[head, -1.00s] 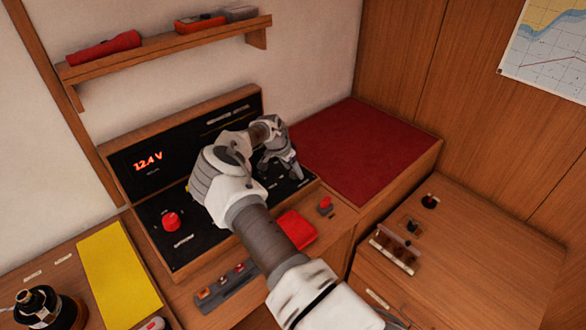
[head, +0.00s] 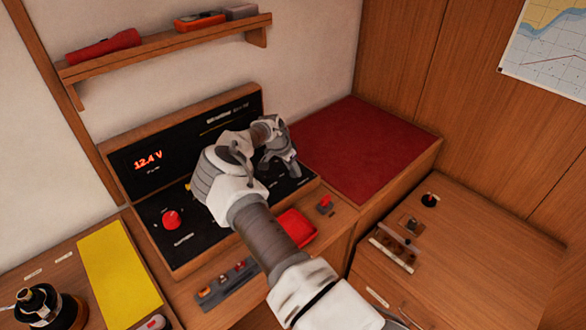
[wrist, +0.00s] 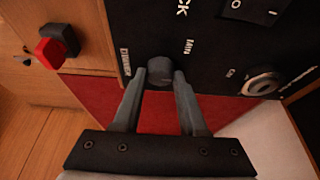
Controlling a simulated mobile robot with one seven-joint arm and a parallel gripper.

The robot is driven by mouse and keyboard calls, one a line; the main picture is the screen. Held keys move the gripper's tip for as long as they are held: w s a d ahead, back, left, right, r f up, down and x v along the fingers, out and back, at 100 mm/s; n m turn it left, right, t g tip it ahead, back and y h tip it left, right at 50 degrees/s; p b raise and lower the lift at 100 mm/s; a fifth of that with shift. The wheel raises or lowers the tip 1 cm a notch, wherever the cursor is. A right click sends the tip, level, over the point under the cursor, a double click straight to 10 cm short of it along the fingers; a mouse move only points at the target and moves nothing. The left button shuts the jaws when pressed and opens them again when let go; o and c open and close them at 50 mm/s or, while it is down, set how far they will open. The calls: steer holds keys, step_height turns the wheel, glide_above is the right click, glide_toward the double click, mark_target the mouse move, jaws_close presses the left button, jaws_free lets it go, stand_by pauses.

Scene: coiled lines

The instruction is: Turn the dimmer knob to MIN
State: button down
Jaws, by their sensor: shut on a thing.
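The dimmer knob (wrist: 160,73) is a small dark grey knob on the black panel (wrist: 205,50). It shows in the wrist view between my fingertips. A "MIN" label and what reads as "DIMMER" are printed beside it. I cannot make out a pointer mark on the knob. My gripper (wrist: 160,80) is shut on the knob, one finger on each side. In the head view my gripper (head: 291,168) is at the right end of the panel, and the knob is hidden behind it.
A round metal-rimmed fitting (wrist: 262,82) and a rocker switch (wrist: 255,10) are on the panel near the knob. A red-capped part (wrist: 52,48) sticks up from the wood close by. A red knob (head: 170,219) is at the panel's left. A red cushion (head: 365,150) lies to the right.

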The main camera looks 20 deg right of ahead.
steer(key=shift+b, duration=0.3)
